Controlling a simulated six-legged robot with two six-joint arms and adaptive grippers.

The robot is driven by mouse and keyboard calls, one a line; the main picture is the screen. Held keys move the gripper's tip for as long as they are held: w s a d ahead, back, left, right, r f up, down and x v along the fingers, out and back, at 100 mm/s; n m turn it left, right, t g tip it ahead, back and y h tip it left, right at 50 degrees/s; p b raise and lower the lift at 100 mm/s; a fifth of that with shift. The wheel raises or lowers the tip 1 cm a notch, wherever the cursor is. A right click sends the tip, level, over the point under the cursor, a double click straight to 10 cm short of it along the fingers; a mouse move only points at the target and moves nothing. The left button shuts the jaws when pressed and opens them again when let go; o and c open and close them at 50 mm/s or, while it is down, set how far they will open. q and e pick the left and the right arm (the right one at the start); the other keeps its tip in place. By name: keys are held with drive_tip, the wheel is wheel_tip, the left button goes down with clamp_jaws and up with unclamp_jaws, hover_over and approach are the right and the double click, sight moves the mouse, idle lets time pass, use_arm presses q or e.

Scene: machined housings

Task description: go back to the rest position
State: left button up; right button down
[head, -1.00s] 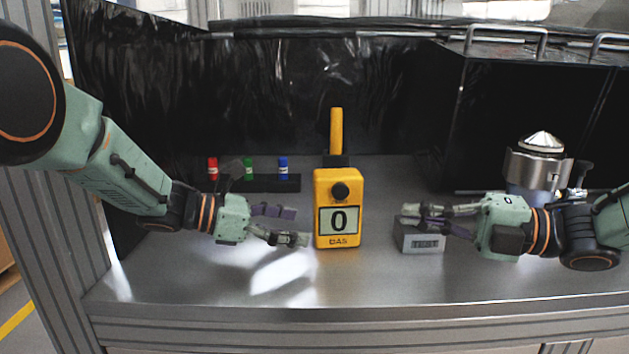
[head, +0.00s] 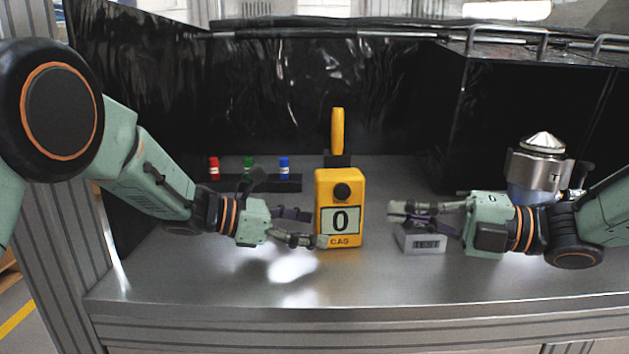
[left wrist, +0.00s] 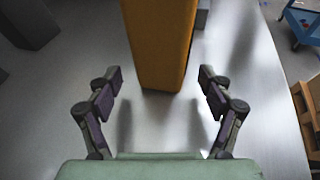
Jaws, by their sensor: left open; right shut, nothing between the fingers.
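My left gripper (head: 308,228) is open at the left side of the yellow device (head: 340,185), which shows "0" and "CAS" on its front. In the left wrist view the open fingers (left wrist: 158,90) stand on either side of the lower end of the device's orange-yellow body (left wrist: 158,40), with nothing gripped. My right gripper (head: 392,212) is shut and empty, to the right of the device. It is over or just in front of a small grey block (head: 422,240) marked "TEST"; I cannot tell whether they touch.
A black rack (head: 235,184) with red, green and blue capped vials stands behind my left gripper. A silver cylinder (head: 538,165) stands at the right, beside a large black box (head: 475,120). The metal table (head: 200,285) is clear along its front.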

drive_tip(key=a, duration=0.7)
drive_tip(key=w+v, duration=0.1)
drive_tip(key=v, duration=0.8)
drive_tip(key=s+a+f+m+g, duration=0.1)
drive_tip(key=s+a+m, duration=0.4)
drive_tip(key=m, duration=1)
drive_tip(key=s, duration=0.2)
drive_tip(key=shift+s+y, duration=0.35)
drive_tip(key=shift+y, duration=0.05)
drive_tip(key=shift+d, duration=0.1)
